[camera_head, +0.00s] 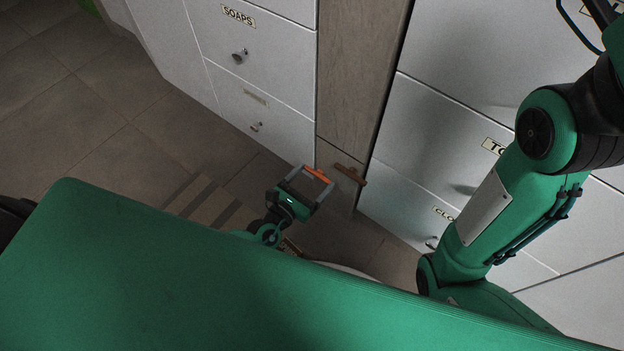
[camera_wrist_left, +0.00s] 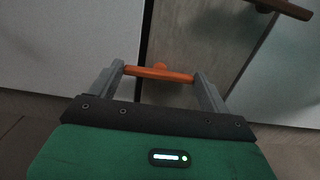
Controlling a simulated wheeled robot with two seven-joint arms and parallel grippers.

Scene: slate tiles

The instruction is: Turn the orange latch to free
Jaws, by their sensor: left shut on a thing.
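The orange latch (camera_head: 318,174) is a short bar low on the narrow wood-toned panel between the white drawer fronts. In the left wrist view, the latch (camera_wrist_left: 158,73) lies nearly level across the gap between the grey fingers, with a small bump at its middle. My left gripper (camera_head: 308,179) is low in front of the panel, with a fingertip at each end of the latch. It is shut on the latch, its fingers well apart. The left wrist view shows the same gripper (camera_wrist_left: 159,72) from behind. My right arm shows at the right, but its gripper is out of view.
A brown wooden handle (camera_head: 350,174) sits just right of the latch, and it also shows in the left wrist view (camera_wrist_left: 284,8). White drawers with knobs (camera_head: 240,55) flank the panel. A striped mat (camera_head: 205,203) lies on the tiled floor. Open floor is at the left.

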